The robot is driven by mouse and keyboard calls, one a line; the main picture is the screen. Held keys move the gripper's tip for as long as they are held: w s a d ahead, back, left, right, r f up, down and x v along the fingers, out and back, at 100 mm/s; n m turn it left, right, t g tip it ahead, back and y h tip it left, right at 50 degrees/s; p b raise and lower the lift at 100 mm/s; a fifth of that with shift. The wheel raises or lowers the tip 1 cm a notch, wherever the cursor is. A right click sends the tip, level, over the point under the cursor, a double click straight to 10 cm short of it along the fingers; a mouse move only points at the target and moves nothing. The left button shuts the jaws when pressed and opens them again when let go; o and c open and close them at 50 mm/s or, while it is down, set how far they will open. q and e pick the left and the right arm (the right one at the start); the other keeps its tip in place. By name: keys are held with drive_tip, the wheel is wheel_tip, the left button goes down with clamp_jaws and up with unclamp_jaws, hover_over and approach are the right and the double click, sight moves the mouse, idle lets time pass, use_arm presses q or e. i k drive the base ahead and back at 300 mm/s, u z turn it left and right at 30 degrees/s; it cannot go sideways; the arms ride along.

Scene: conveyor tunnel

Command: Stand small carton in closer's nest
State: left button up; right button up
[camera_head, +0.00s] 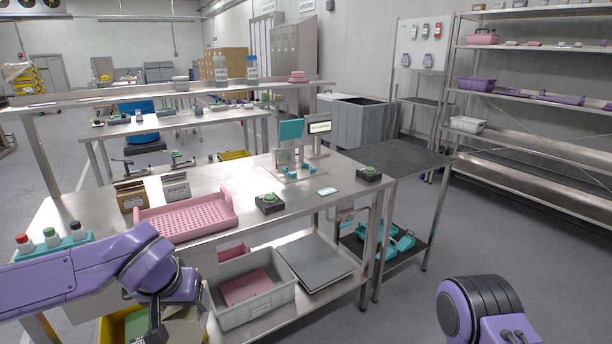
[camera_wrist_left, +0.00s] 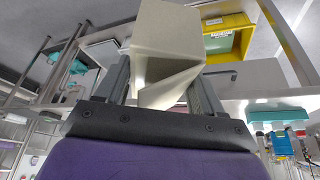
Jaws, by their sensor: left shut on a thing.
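My left gripper (camera_head: 158,322) hangs in front of the table's near edge, low in the head view. In the left wrist view my left gripper (camera_wrist_left: 158,92) is shut on a pale cream carton (camera_wrist_left: 166,42), which stands out beyond the fingers with a folded flap towards me. In the head view the pale carton (camera_head: 187,328) shows partly beside the gripper. The closer (camera_head: 291,131), with a teal plate and a pale base with teal knobs, stands at the table's far right, well away from the gripper. Its nest is too small to make out. Only part of my right arm shows, without its gripper.
On the steel table (camera_head: 230,225) are a pink perforated tray (camera_head: 187,216), two labelled bins (camera_head: 176,187), a rack of capped bottles (camera_head: 52,242) and two green-button boxes (camera_head: 269,204). A grey crate (camera_head: 253,307) sits on the lower shelf.

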sight(300, 171)
drive_tip(key=z, duration=0.65)
drive_tip(key=i, duration=0.9)
drive_tip(key=z, duration=0.65)
drive_tip(key=i, duration=0.85)
drive_tip(key=u, duration=0.8)
drive_tip(key=i, duration=0.8)
drive_tip(key=u, duration=0.55)
